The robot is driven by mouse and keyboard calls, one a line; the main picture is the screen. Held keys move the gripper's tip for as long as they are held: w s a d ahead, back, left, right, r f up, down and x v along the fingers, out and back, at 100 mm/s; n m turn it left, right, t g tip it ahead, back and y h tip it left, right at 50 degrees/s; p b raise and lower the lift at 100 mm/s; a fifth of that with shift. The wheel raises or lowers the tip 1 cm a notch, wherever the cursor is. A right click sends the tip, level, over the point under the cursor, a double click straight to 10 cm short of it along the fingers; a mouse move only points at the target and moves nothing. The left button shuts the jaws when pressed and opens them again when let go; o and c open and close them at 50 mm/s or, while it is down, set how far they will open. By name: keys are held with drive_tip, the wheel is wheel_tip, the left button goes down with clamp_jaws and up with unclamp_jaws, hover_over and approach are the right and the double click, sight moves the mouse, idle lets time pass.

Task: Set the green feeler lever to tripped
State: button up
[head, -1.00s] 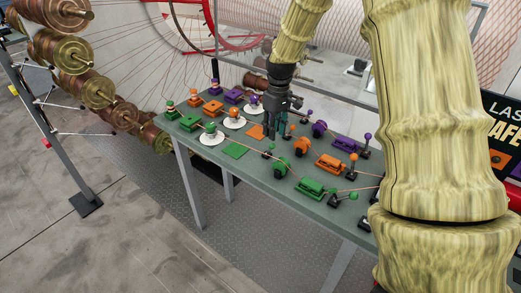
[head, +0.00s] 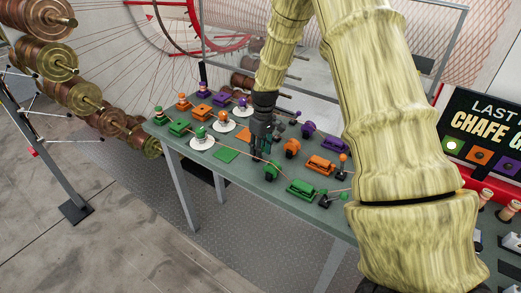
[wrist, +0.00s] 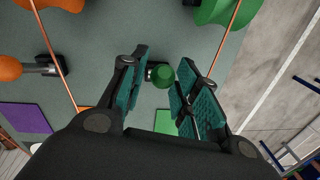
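In the wrist view a lever with a round green knob (wrist: 162,76) lies between the two teal finger pads of my gripper (wrist: 164,92). The fingers are apart, one on each side of the knob, with gaps showing; contact is not clear. In the head view my gripper (head: 261,148) points down at the table beside the green wheel-like guide (head: 271,170), and its fingers hide this lever. Another lever with a green knob (head: 344,196) stands further right, by the green block (head: 301,189). I cannot tell from its look which way the lever between the fingers is set.
The table (head: 225,172) also holds an orange wheel guide (head: 291,147), an orange block (head: 320,164) and spools on white discs (head: 202,141). A thin orange strand (wrist: 226,38) runs close to the right finger. An orange-knobbed lever (wrist: 12,68) lies left in the wrist view.

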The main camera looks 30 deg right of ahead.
drive_tip(key=shift+f, duration=0.85)
clamp_jaws()
